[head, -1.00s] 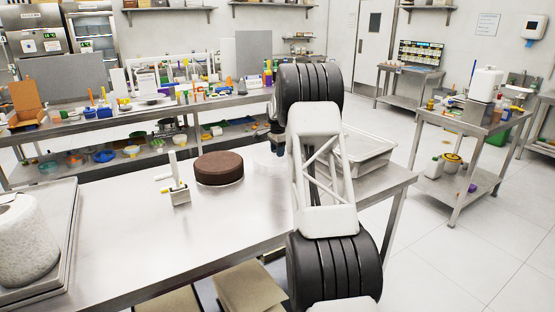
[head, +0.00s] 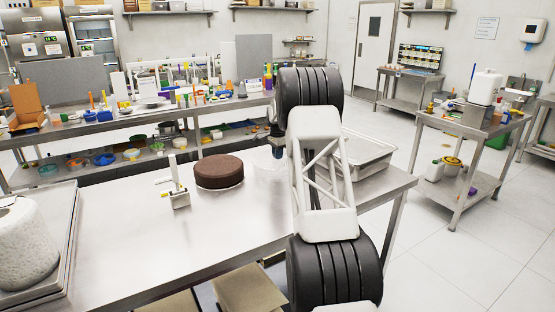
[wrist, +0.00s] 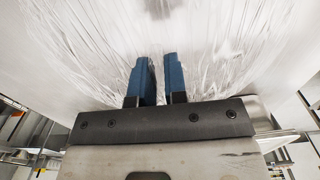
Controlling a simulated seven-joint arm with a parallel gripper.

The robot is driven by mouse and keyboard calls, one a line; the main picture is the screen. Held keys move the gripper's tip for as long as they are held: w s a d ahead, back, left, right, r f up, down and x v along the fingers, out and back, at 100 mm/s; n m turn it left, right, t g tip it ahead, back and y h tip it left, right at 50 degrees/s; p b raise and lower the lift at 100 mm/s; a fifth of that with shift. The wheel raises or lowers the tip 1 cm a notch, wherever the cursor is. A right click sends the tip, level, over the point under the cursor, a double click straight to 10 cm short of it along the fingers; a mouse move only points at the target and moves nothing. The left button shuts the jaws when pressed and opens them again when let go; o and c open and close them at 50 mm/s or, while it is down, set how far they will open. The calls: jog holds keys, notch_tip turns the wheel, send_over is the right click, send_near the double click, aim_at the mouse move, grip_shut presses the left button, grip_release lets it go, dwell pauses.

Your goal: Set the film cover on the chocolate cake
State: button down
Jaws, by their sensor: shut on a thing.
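The round brown chocolate cake (head: 218,171) sits on the steel table, left of my arm in the head view. The film cover (head: 267,167) is a faint, clear dome just right of the cake, partly hidden by my arm. In the wrist view the film cover (wrist: 215,55) fills the space past my fingers as a streaky, see-through sheet. My gripper (wrist: 160,75) has two blue fingers with a narrow gap, shut on the film cover. In the head view my gripper (head: 277,148) is mostly hidden behind my arm. The cover is beside the cake, not over it.
A small white upright stand (head: 177,187) is left of the cake. A metal tray (head: 368,155) lies right of my arm, and a big pale roll (head: 25,245) stands on a tray at far left. The table front (head: 150,235) is bare.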

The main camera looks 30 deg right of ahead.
jog(key=shift+r, duration=1.85)
jog(key=s+a, duration=0.3)
jog(key=s, duration=0.4)
jog(key=s+a+r, duration=0.1)
jog(key=s+a, duration=0.2)
jog(key=s, duration=0.4)
jog(key=shift+s+a+r, duration=0.15)
jog(key=shift+s+a, duration=0.1)
jog(key=shift+s, duration=0.05)
jog(key=w+a+r+m, duration=0.3)
jog(key=w+a, duration=0.7)
jog(key=w, duration=0.1)
jog(key=w+a+r+m, duration=0.3)
jog(key=w+a+r, duration=0.1)
jog(key=w+a, duration=0.6)
jog(key=shift+w+r+m, duration=0.3)
jog(key=shift+w, duration=0.1)
